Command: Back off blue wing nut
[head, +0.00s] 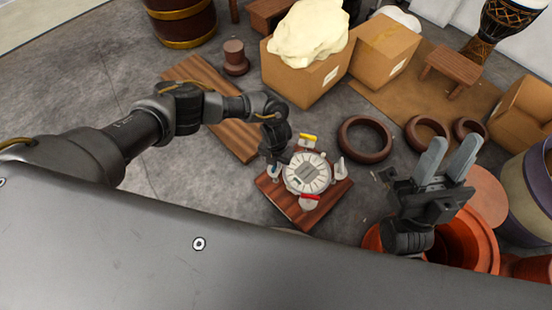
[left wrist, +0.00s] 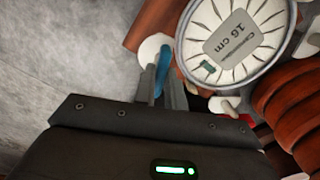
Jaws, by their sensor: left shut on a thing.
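The blue wing nut (left wrist: 163,72) shows between the fingers of my left gripper (left wrist: 162,88) in the left wrist view, beside a round white disc marked "16 cm" (left wrist: 262,18). In the head view my left gripper (head: 274,164) reaches down to the left side of the same disc (head: 318,182) and hides most of the blue nut. The left gripper is shut on the blue wing nut. My right gripper (head: 448,157) is open and empty, off to the right with its fingers pointing up.
The disc sits on a reddish wooden board (head: 328,205), with a yellow nut (head: 309,138) behind and a red nut (head: 309,203) in front. A plank (head: 230,128) lies behind. Dark rings (head: 365,140) and an orange tub (head: 482,240) stand to the right.

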